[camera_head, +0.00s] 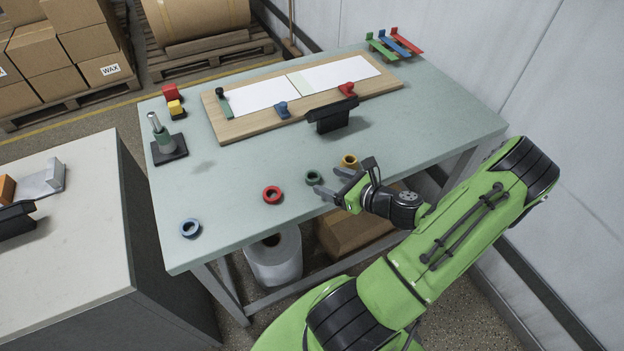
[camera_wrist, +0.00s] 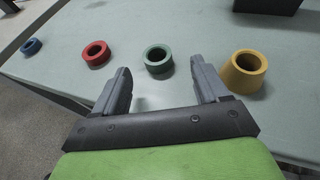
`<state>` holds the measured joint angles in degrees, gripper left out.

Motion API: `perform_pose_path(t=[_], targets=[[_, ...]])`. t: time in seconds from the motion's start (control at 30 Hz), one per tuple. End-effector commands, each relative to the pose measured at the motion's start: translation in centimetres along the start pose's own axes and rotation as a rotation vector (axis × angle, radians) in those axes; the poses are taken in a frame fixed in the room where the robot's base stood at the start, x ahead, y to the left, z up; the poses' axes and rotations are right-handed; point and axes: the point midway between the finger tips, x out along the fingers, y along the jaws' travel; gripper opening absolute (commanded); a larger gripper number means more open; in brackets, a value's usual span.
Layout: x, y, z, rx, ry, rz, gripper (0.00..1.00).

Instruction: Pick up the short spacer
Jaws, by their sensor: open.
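Several ring-shaped spacers stand in a row along the table's front edge. They are blue (camera_head: 190,229) (camera_wrist: 31,46), red (camera_head: 272,195) (camera_wrist: 95,58), green (camera_head: 313,178) (camera_wrist: 158,65) and yellow (camera_head: 349,161) (camera_wrist: 243,77). The yellow one is clearly the tallest; the other three are low, and I cannot tell which is shortest. My gripper (camera_head: 329,182) (camera_wrist: 160,78) is open and empty. In the wrist view the green ring lies ahead, between the lines of the two fingers and just beyond their tips. Nothing is between the fingers.
A stand with a post and green sleeve (camera_head: 165,140) is at the table's left. A wooden board (camera_head: 222,125) with white sheets and small blocks lies behind, with a black bar tool (camera_head: 333,116) at its front edge. The tabletop between board and rings is clear.

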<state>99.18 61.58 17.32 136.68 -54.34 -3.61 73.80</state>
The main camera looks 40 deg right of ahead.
Motion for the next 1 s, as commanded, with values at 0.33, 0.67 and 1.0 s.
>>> perform_pose_path(t=[0.33, 0.67, 1.0], targets=[[5.2, 0.5, 0.0, -0.002, 0.001, 0.003, 0.74], [5.3, 0.5, 0.1, -0.001, 0.001, 0.001, 0.54], [5.2, 0.5, 0.1, -0.002, 0.001, 0.001, 0.14]])
